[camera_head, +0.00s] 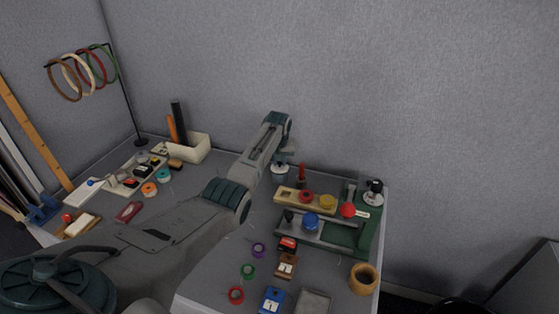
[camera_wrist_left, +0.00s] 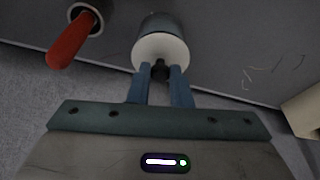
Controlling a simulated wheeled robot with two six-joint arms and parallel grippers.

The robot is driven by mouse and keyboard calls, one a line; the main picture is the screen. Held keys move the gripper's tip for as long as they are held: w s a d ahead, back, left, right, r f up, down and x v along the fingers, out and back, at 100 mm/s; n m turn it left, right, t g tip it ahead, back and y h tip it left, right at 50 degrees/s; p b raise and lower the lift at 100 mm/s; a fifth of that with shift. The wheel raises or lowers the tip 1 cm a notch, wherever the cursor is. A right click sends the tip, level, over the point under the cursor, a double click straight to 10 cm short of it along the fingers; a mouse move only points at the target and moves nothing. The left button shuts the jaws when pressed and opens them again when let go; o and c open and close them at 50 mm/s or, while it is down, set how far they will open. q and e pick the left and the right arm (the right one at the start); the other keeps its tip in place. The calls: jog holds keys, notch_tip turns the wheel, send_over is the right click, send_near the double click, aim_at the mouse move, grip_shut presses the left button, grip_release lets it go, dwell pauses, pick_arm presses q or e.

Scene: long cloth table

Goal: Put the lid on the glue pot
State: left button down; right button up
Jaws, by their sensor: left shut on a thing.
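My left gripper (camera_head: 281,157) is at the back of the table, just above a small pale pot with a blue-grey body (camera_head: 280,172), which seems to be the glue pot. In the left wrist view, the fingers (camera_wrist_left: 160,84) are shut on a dark knob (camera_wrist_left: 160,71) at the middle of a white round lid (camera_wrist_left: 160,48). The blue-grey pot body (camera_wrist_left: 160,22) shows beyond the lid, in line with it. Whether the lid touches the pot's rim cannot be told. My right gripper is not in view.
A red-handled tool in a round holder (camera_wrist_left: 78,36) stands beside the pot; its red handle (camera_head: 301,170) also shows in the head view. A wooden block with coloured rings (camera_head: 316,201) is in front. A wooden cup (camera_head: 364,279) stands at the front right. Grey walls rise behind.

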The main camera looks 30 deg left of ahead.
pick_arm(q)
jog(key=c, duration=0.8)
grip_release()
jog(key=shift+o, duration=0.2)
jog(key=shift+r, duration=0.15)
jog(key=shift+r+p, duration=3.35)
jog(key=shift+p, duration=0.1)
grip_shut()
jog(key=shift+f, duration=0.25)
jog(key=shift+f+b, duration=2.05)
jog(key=shift+f, duration=0.7)
